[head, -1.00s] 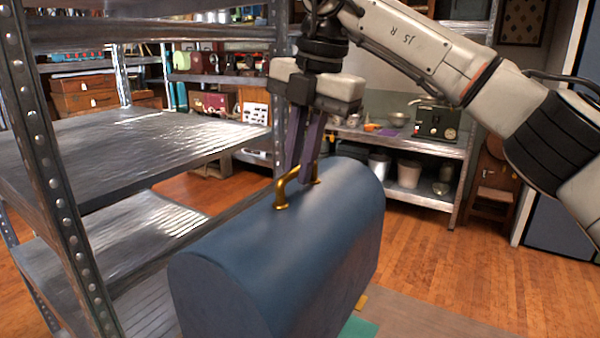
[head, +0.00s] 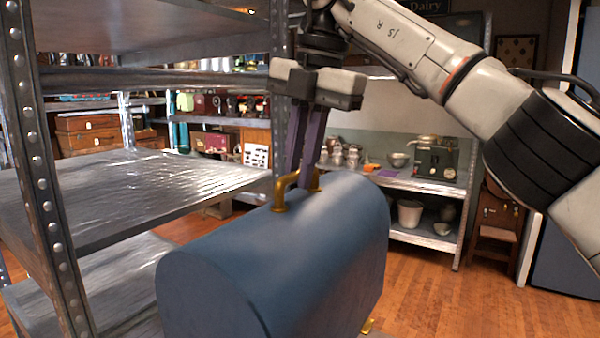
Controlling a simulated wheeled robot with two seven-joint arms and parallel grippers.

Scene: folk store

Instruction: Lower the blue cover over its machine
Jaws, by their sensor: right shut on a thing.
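The blue cover (head: 290,250) has a rounded top and fills the lower middle of the head view. A brass handle (head: 281,191) stands on its top. My right gripper (head: 301,184) comes from above, with its purple fingers shut on the handle. The cover looks level. My left gripper is not in view.
A metal shelf rack (head: 130,190) stands close on the left of the cover, its post (head: 45,200) in front. Wooden floor (head: 450,300) is open on the right. A back shelf (head: 430,187) holds pots, bowls and a green appliance (head: 436,158).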

